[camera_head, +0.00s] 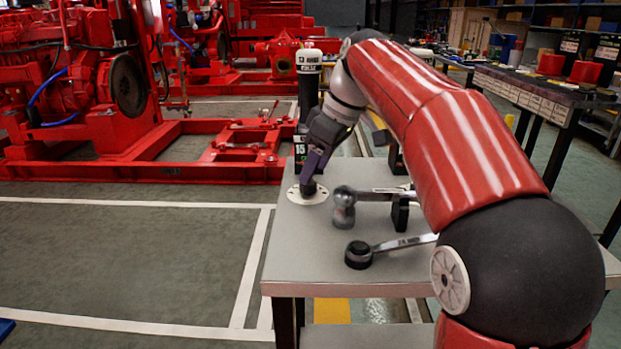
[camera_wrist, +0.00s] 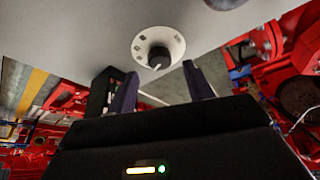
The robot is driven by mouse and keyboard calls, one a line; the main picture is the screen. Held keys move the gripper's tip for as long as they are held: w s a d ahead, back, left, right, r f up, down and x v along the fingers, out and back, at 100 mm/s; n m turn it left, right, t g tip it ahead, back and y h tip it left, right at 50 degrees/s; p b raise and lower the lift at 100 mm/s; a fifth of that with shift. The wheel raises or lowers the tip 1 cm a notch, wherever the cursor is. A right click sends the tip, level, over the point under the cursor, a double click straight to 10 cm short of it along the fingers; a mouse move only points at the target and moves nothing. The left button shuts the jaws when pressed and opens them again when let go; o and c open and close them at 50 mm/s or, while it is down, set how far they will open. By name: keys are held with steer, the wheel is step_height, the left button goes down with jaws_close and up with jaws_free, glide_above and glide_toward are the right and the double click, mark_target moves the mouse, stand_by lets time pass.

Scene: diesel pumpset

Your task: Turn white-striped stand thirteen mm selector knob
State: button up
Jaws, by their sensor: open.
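The selector knob (camera_wrist: 158,57) is dark with a white mark and sits at the centre of a round white dial plate (camera_wrist: 140,45) in the wrist view. In the head view the dial plate (camera_head: 296,194) lies at the far left corner of the grey stand top (camera_head: 312,238). My gripper (camera_head: 312,184) reaches down at the knob, and its fingers hide part of it there. In the wrist view my gripper (camera_wrist: 160,92) is open, with a finger on either side below the knob. I cannot tell whether the fingers touch it.
A black cylinder (camera_head: 309,85) with a white top stands behind my gripper. Red pump machinery (camera_head: 95,80) fills the back left. The floor (camera_head: 130,250) left of the stand is clear.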

mark_target(308, 188)
steer(key=shift+x, duration=1.9)
steer(key=c, duration=1)
